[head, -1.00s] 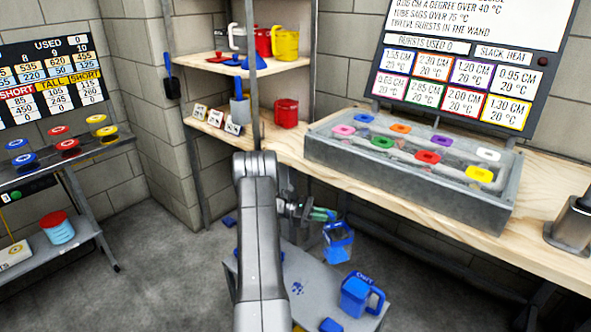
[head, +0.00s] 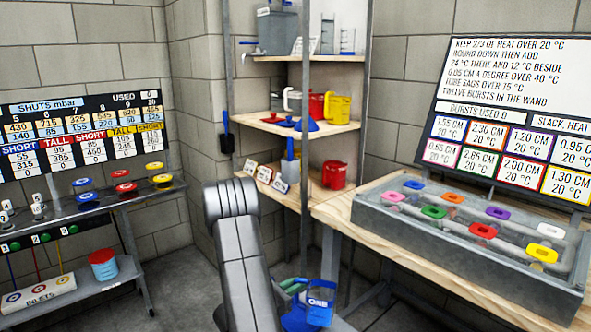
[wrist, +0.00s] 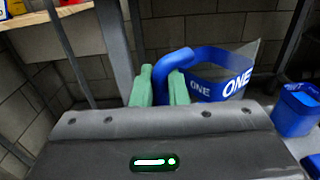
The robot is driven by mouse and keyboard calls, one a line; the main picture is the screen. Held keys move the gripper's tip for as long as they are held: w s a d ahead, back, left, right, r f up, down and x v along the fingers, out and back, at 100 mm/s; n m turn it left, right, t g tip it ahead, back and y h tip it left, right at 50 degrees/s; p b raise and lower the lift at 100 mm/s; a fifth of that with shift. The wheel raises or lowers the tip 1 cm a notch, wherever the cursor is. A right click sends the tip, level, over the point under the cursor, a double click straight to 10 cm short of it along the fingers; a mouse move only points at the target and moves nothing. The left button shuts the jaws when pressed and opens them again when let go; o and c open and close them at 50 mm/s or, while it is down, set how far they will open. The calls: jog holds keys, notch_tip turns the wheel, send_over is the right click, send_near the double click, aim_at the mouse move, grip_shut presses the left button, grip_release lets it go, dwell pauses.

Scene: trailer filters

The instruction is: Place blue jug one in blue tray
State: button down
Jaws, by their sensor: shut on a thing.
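In the wrist view, the green fingertips of my gripper (wrist: 160,85) are shut on the blue handle of the jug (wrist: 237,85). The jug is in the air and looks slightly tilted; whether it holds liquid cannot be told.
Another blue container (wrist: 297,110) is at the right of the wrist view. A wooden bench with a grey trough (head: 470,235) of coloured caps stands at right. Shelves (head: 310,130) stand behind. A grey rack (head: 100,215) with coloured discs is at left.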

jog(key=shift+r+p, duration=0.9)
jog(key=shift+p, duration=0.35)
notch_tip(320, 180, up, 11)
jog(key=p, duration=1.8)
jog(key=shift+r+t, duration=0.1)
jog(key=shift+t, duration=0.2)
jog(key=shift+n+t+y, duration=2.1)
jog(key=shift+n+y, duration=0.2)
jog(key=shift+y, duration=0.6)
jog(key=shift+a, duration=0.1)
